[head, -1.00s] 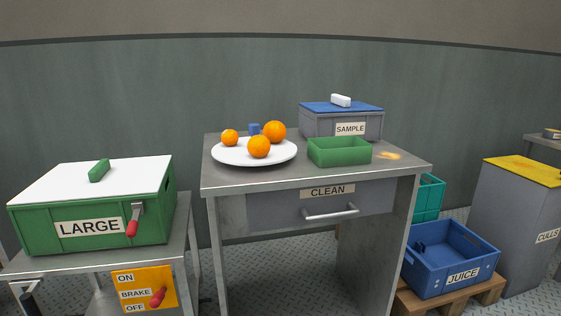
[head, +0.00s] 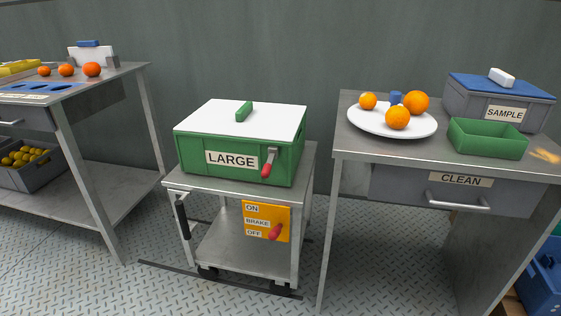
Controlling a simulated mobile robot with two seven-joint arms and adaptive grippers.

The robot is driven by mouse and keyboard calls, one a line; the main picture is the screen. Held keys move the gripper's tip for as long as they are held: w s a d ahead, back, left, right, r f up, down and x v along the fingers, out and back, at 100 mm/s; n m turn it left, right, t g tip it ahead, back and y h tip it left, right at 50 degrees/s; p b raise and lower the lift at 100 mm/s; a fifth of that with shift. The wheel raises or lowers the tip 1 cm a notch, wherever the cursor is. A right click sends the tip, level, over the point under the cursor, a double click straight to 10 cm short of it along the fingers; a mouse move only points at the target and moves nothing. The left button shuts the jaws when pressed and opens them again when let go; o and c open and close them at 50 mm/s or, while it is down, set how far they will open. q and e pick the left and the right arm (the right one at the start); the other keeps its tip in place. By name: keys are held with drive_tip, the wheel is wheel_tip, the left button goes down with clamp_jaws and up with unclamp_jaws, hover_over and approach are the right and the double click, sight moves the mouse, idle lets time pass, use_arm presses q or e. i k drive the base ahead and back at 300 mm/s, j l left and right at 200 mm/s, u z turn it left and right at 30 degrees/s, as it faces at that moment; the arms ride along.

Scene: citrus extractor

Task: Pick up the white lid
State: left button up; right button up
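The white lid (head: 275,116) lies flat on top of the green box labelled LARGE (head: 196,160). A green block-shaped handle (head: 244,111) stands on the lid. A red-handled latch (head: 268,162) sits on the front of the box, at its right, with the red grip hanging down. The box stands on a small metal cart (head: 246,262). Neither of my grippers is in view.
The cart has an orange brake panel (head: 254,209) with a red lever. To the right, a table (head: 351,160) bears a white plate (head: 361,126) of oranges, a green tray (head: 487,143) and the SAMPLE box (head: 466,111). To the left stands another table (head: 118,82) with fruit.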

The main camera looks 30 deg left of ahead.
sight(276, 122)
drive_tip(key=j+z, duration=1)
drive_tip(key=i+l, duration=0.05)
drive_tip(key=l, duration=0.05)
